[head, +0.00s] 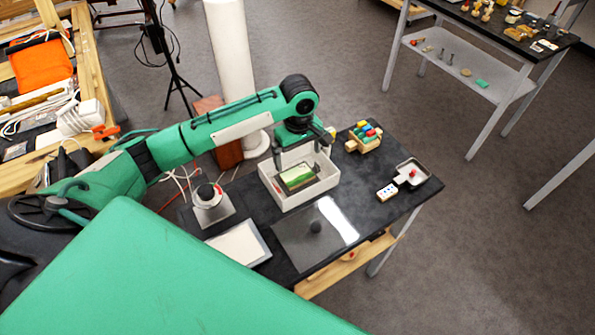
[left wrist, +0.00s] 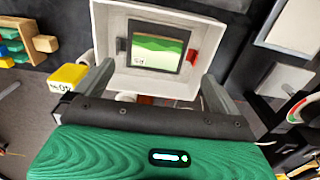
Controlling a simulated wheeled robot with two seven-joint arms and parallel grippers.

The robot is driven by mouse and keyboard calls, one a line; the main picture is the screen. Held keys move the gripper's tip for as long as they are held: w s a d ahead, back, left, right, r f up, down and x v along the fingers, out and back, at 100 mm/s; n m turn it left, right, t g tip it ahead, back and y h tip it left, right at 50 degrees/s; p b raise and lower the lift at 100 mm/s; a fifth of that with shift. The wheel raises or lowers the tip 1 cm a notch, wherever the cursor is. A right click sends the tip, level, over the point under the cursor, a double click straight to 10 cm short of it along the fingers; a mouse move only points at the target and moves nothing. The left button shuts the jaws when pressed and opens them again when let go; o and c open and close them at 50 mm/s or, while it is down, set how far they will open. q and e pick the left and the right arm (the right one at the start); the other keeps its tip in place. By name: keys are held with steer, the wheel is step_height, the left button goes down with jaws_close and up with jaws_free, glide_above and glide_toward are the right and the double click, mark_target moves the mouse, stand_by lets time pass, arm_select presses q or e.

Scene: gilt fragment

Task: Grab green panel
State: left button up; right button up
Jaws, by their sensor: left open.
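The green panel (head: 299,176) is a small dark-framed rectangle with a green landscape-like face. It lies inside a white open box (head: 293,203) on the black table. The left wrist view shows the panel (left wrist: 157,52) near the middle of the box (left wrist: 112,15). My left gripper (head: 298,153) is above the box, fingers pointing down and spread. In the left wrist view its open fingers (left wrist: 157,78) stand wide on either side below the panel, with nothing between them. I cannot tell the exact height of the fingers over the panel. My right gripper is not in view.
A wooden holder with coloured blocks (head: 364,136) stands right of the box. A metal tray (head: 413,173) and a white socket strip (head: 387,192) lie farther right. A clear sheet (head: 300,241), a white-topped plate (head: 238,246) and a knobbed device (head: 211,205) lie nearer and left.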

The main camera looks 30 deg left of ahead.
arm_select(q)
glide_above(299, 178)
step_height(299, 178, down, 5)
steer(key=shift+a+r+p, duration=0.1)
steer(key=shift+r+p, duration=0.1)
steer(key=shift+p, duration=0.1)
steer(key=shift+f, duration=0.25)
step_height(299, 178, down, 4)
steer(key=shift+f+p, duration=0.2)
steer(key=shift+p, duration=0.8)
steer(key=shift+f, duration=0.15)
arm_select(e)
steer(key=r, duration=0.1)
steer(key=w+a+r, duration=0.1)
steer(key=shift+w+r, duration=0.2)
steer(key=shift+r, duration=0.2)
arm_select(q)
steer(key=c, duration=0.9)
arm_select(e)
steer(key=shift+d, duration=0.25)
